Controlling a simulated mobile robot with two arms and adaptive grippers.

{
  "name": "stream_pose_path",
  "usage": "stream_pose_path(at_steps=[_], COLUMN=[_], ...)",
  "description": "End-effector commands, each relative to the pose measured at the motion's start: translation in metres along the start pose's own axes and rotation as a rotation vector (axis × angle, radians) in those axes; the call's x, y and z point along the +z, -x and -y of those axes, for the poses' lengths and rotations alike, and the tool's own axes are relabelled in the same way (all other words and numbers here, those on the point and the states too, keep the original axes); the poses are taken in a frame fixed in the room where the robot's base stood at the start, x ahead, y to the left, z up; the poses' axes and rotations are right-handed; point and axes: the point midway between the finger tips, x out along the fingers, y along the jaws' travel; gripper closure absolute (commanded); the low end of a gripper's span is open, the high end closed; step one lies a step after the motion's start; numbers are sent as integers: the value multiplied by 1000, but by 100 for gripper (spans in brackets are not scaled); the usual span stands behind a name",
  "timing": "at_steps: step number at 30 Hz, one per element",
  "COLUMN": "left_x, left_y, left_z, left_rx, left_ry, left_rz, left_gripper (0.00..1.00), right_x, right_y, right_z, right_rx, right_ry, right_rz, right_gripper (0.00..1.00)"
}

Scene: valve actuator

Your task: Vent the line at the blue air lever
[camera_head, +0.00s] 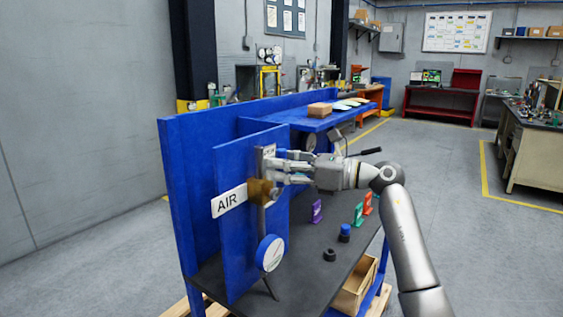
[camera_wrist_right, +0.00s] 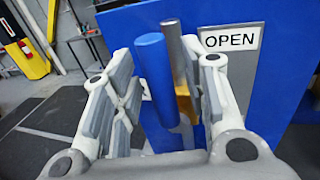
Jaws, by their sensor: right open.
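The blue air lever (camera_wrist_right: 152,70) stands nearly upright in the right wrist view, in the gap between my right gripper's two fingers. My right gripper (camera_head: 278,172) is open; in the wrist view its fingers (camera_wrist_right: 165,85) stand on either side of the lever, with a gap on each side. The brass valve body (camera_head: 259,191) sits on a grey vertical pipe (camera_wrist_right: 175,48) in front of the blue panel (camera_head: 233,160), by the AIR label (camera_head: 229,200). An OPEN label (camera_wrist_right: 230,39) is right of the pipe. In the head view the gripper largely hides the lever. My left gripper is not in view.
A round blue-rimmed gauge (camera_head: 270,253) is below the valve. The dark bench top (camera_head: 315,262) holds black and blue caps and several coloured tags. A wooden crate (camera_head: 355,288) is below.

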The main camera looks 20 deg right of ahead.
Motion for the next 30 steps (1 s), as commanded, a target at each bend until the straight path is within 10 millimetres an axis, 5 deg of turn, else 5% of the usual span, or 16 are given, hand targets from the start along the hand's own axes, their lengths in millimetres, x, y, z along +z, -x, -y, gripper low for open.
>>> stream_pose_path(at_steps=[9,18,30], left_x=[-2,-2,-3], left_y=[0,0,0], left_z=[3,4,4], left_rx=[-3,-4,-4], left_ry=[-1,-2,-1], left_rz=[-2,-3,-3], left_gripper=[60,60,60], right_x=[0,0,-1], right_y=[-2,-2,-2], right_z=[0,0,1], right_rx=[-1,0,0], right_ry=[0,0,-11], right_rz=[0,0,3], right_gripper=[61,99,100])
